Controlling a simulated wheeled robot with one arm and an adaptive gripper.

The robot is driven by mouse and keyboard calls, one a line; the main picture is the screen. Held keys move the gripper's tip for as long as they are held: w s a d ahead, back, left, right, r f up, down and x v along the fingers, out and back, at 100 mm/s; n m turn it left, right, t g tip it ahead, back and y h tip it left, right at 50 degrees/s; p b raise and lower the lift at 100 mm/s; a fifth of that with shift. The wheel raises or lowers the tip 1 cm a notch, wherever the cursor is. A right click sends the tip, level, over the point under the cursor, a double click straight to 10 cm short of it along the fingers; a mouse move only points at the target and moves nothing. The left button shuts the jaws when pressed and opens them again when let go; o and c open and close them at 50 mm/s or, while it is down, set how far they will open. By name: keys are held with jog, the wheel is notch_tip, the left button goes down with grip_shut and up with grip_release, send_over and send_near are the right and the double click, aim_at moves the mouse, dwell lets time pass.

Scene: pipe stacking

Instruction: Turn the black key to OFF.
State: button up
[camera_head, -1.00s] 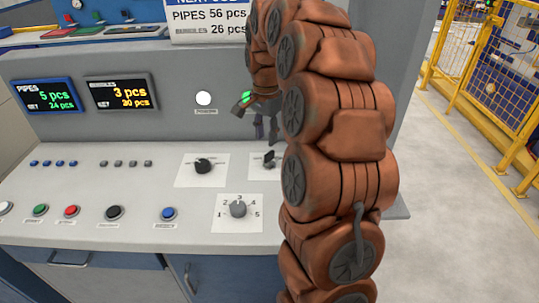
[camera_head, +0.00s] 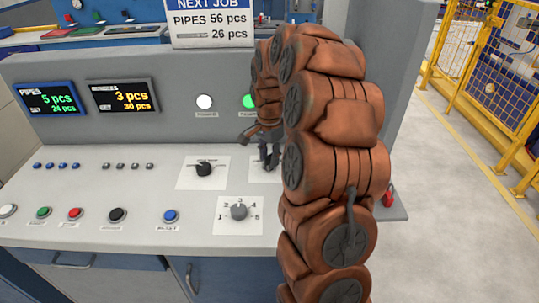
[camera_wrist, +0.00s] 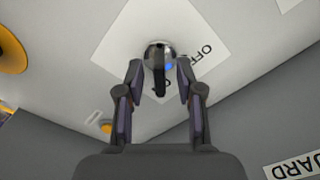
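The black key (camera_wrist: 160,77) stands in a round metal lock on a white label plate (camera_wrist: 125,45) in the wrist view. The word OFF shows on the plate to the right of the key; another marking beside the key is partly hidden. My gripper (camera_wrist: 160,67) is open, with one finger on each side of the key and a gap visible on both sides. In the head view my gripper (camera_head: 268,156) is down at the right-hand plate (camera_head: 257,174), and it and my arm hide the key there.
A black rotary knob (camera_head: 204,169) sits just left of the gripper, and a grey numbered dial (camera_head: 239,211) is nearer. Several push buttons line the front left. A lit green lamp (camera_head: 249,101) and a white lamp (camera_head: 204,101) are on the upright panel. A red part (camera_head: 389,195) shows right of my arm.

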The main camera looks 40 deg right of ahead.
jog(key=shift+c, duration=0.2)
grip_shut()
